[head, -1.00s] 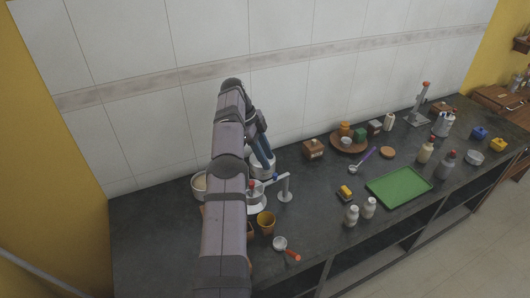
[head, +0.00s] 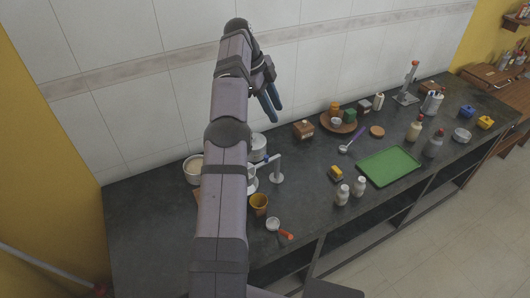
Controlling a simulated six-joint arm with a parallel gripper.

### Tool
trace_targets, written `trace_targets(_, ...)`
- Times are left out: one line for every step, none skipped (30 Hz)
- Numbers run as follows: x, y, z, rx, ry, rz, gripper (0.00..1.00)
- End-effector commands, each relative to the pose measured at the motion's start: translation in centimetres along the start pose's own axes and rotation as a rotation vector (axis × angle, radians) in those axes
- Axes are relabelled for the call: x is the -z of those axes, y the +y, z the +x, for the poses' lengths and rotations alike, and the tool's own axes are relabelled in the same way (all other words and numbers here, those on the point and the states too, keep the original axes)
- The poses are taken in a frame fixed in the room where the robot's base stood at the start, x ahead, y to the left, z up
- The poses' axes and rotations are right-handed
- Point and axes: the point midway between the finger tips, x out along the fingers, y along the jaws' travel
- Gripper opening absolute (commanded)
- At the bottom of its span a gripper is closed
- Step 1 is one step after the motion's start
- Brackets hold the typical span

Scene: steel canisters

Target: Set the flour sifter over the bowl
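A steel canister (head: 258,143), which looks like the flour sifter, stands on the dark counter just right of my arm. I cannot tell for sure which bowl the task names, as another pale vessel (head: 252,183) is mostly hidden behind my arm. My gripper (head: 275,115) hangs in the air above and beyond the canister, in front of the tiled wall. Its two blue fingers look apart, with nothing visible between them.
A brown box (head: 303,130), two white jars and a green tray (head: 389,166) lie to the right. The left counter end is clear.

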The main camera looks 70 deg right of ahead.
Motion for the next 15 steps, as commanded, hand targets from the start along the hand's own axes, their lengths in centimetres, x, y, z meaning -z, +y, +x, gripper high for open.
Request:
trace_targets(1.7,0.4,-1.3,-0.009,0.000,0.015,0.33)
trace_targets(2.5,0.9,-1.8,-0.022,-0.001,0.021,0.33)
trace_targets(3.4,1.6,-2.2,-0.041,-0.003,0.024,0.33)
trace_targets(3.8,2.1,-2.4,-0.055,-0.005,0.024,0.33)
trace_targets(4.3,2.5,-2.5,-0.065,-0.009,0.025,0.33)
trace_targets(4.7,3.1,-2.5,-0.076,-0.015,0.024,0.33)
trace_targets(4.9,3.5,-2.5,-0.081,-0.023,0.022,0.33)
trace_targets(5.0,3.9,-2.3,-0.087,-0.031,0.016,0.33)
trace_targets(5.2,4.5,-2.1,-0.092,-0.042,-0.001,0.33)
trace_targets(5.2,4.8,-1.8,-0.093,-0.053,-0.019,0.33)
trace_targets(5.1,5.2,-1.5,-0.093,-0.065,-0.045,0.33)
trace_targets(5.0,5.8,-1.0,-0.092,-0.081,-0.083,0.33)
trace_targets(4.7,6.2,-0.5,-0.091,-0.095,-0.117,0.33)
trace_targets(4.5,6.6,0.0,-0.087,-0.108,-0.155,0.33)
trace_targets(4.0,7.2,0.7,-0.080,-0.128,-0.209,0.33)
